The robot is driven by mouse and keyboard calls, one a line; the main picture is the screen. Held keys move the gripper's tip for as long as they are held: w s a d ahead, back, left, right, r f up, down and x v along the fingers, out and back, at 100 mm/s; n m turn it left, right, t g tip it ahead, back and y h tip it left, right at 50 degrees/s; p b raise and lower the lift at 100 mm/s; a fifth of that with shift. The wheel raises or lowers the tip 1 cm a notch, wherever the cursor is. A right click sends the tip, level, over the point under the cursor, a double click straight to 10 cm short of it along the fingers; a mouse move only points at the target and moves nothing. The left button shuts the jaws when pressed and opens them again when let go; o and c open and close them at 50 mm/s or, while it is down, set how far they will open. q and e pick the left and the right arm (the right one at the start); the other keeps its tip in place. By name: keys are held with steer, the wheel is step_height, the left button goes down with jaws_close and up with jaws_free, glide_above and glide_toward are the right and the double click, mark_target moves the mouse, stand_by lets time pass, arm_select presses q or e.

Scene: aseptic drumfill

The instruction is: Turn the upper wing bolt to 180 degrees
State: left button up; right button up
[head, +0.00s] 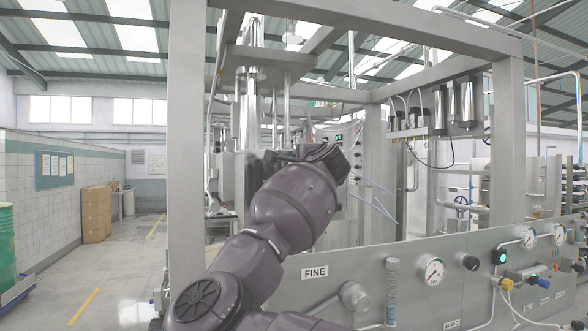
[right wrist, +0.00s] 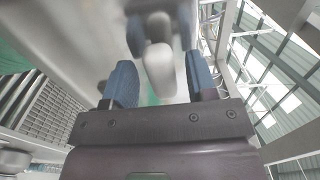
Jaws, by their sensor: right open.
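In the right wrist view my right gripper (right wrist: 160,60) is open, with its two blue fingers apart. A pale grey rounded piece (right wrist: 160,70), which looks like part of a wing bolt, shows between the fingers, with clear gaps on both sides. Dark grey rounded parts lie just beyond it, blurred. I cannot tell the bolt's angle or whether it is the upper one. In the head view a purple-grey arm of mine reaches up in front of the machine. Its wrist hides the gripper's fingers and the wing bolt. My left gripper is not in view.
A steel frame post (head: 188,130) stands left of the arm. A front panel (head: 350,268) with gauges (head: 432,270), a FINE label (head: 315,272) and a grey knob (head: 354,297) runs below and right. Cardboard boxes (head: 96,214) stand far left.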

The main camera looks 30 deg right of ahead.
steer(key=shift+w, duration=0.3)
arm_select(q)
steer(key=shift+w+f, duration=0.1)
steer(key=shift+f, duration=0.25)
arm_select(e)
steer(key=shift+d, duration=0.1)
steer(key=shift+r, duration=0.1)
steer(key=shift+s, duration=0.1)
steer(key=shift+c, duration=0.4)
steer(key=shift+c, duration=1.2)
steer(key=c, duration=0.6)
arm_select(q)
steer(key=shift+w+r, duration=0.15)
